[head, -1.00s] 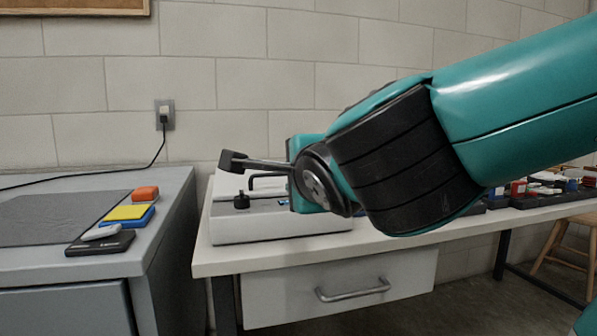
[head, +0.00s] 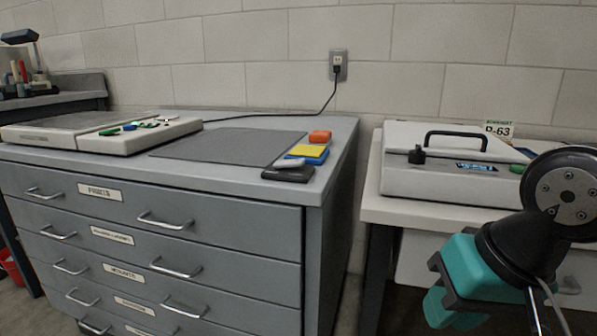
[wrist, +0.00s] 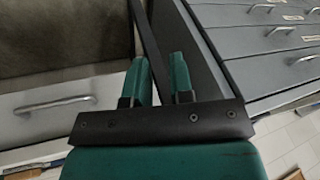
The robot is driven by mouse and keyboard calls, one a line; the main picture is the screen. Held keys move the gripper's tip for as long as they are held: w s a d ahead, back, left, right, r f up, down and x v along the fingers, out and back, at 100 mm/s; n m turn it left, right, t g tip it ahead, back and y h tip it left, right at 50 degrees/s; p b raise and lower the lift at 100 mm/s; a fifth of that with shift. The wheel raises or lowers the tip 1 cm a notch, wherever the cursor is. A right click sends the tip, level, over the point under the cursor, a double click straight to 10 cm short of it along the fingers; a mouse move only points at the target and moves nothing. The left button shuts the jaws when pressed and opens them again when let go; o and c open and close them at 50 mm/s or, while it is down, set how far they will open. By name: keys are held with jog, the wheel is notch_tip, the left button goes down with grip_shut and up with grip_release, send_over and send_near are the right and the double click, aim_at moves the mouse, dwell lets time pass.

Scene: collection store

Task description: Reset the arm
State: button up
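My gripper (wrist: 160,78) shows in the wrist view as two teal fingers with a clear gap between them. A dark table leg shows through the gap, and nothing is held. In the head view my arm is folded at the lower right, with the teal gripper (head: 462,284) hanging low in front of the white table. It is clear of the grey drawer cabinet (head: 180,195) to its left.
The white case (head: 440,180) with a black handle stands on the white table (head: 385,210). The cabinet top holds a grey mat (head: 225,146), colored blocks by an orange block (head: 320,136), and a flat device (head: 95,132). A cable runs to a wall socket (head: 338,65).

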jog(key=s+a+n+g+y, duration=0.1)
jog(key=s+a+n+g, duration=0.15)
jog(key=s+n, duration=0.4)
notch_tip(320, 180, up, 36)
jog(key=p, duration=3.6)
jog(key=shift+w+d+g, duration=0.2)
jog(key=shift+w+g, duration=0.15)
jog(key=shift+f+n, duration=0.1)
jog(key=shift+n, duration=0.25)
